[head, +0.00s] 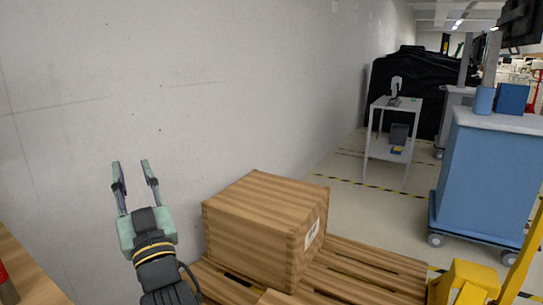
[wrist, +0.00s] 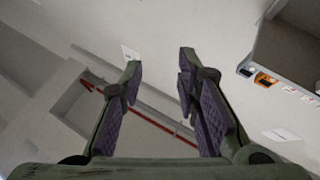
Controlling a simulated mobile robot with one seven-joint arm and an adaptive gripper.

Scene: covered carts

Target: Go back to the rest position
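My gripper (head: 135,172) is raised in front of the grey wall in the head view, at the lower left. Its two fingers point up and stand apart, with nothing between them. The wrist view also shows my gripper (wrist: 160,65) open and empty, with purple finger pads facing each other. Behind the fingers there is only a pale, distant surface with a red line and some fixtures.
A wooden box (head: 262,225) sits on a wooden pallet (head: 365,270) right of my gripper. A yellow frame (head: 472,280) and a blue covered cart (head: 480,180) stand further right. A white shelf cart (head: 392,135) stands farther back. The wall (head: 180,80) is close behind my gripper.

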